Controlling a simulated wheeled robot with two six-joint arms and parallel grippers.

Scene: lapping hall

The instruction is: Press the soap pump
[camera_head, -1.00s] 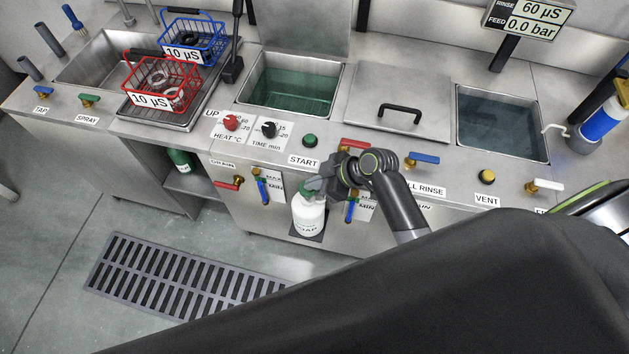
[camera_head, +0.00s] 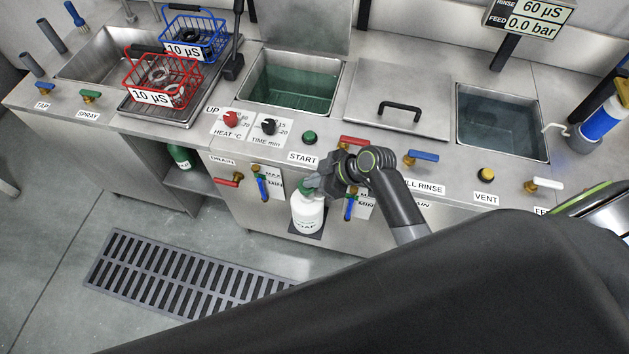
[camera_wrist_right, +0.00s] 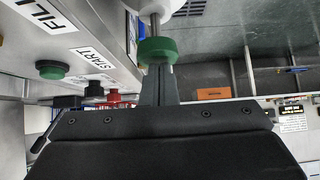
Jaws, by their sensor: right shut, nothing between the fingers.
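The soap bottle (camera_head: 307,215) is white with a green pump head, and stands upright on a small dark shelf at the front of the counter. My right gripper (camera_head: 311,186) is shut and empty, at the top of the bottle, and partly hides the pump. In the right wrist view the shut fingers (camera_wrist_right: 158,86) point at the green pump head (camera_wrist_right: 156,49). Their tips overlap its edge; I cannot tell whether they touch. A bare metal stem (camera_wrist_right: 154,25) shows between the head and the white bottle. My left gripper is not in view.
The green START button (camera_head: 309,138) is on the counter above. A floor grate (camera_head: 180,275) lies below.

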